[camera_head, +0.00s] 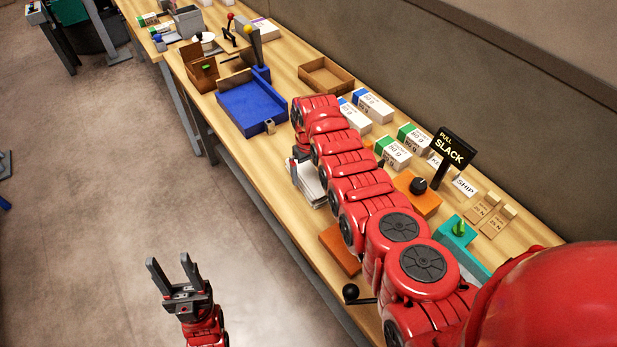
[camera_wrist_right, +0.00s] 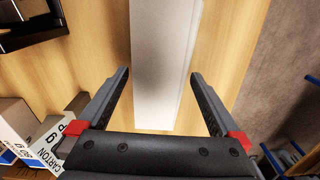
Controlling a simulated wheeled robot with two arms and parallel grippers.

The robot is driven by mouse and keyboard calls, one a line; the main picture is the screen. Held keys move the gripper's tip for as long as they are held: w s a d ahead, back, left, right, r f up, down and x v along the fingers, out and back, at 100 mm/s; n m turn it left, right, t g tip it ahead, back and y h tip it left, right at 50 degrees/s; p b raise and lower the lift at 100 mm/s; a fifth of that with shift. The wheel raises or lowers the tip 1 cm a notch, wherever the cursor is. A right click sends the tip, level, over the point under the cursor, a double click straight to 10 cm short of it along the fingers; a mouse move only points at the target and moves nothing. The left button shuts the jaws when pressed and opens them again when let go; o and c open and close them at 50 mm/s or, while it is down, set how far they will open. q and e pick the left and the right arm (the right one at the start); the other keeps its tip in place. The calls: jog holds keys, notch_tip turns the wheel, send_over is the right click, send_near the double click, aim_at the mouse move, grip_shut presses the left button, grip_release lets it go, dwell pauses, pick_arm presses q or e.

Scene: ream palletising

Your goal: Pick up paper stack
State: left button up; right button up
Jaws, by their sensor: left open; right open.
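The white paper stack (camera_head: 311,186) lies on the wooden table under my right arm, near the table's front edge. Part of it is hidden by the arm in the head view. In the right wrist view the paper stack (camera_wrist_right: 165,50) is a long white block between the two fingers. My right gripper (camera_wrist_right: 160,73) is open above it, with a finger on each side and gaps to the paper. My left gripper (camera_head: 176,272) is open and empty, out over the floor in front of the table.
A blue tray (camera_head: 250,104) and an open brown box (camera_head: 326,75) are further along the table. Labelled cartons (camera_head: 392,153), a "PULL SLACK" sign (camera_head: 453,149) and an orange block with a black knob (camera_head: 417,196) stand behind my right arm. An orange-brown block (camera_head: 340,250) is near the front edge.

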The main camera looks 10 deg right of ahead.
jog(key=shift+f, duration=0.55)
jog(key=shift+r, duration=0.1)
grip_shut()
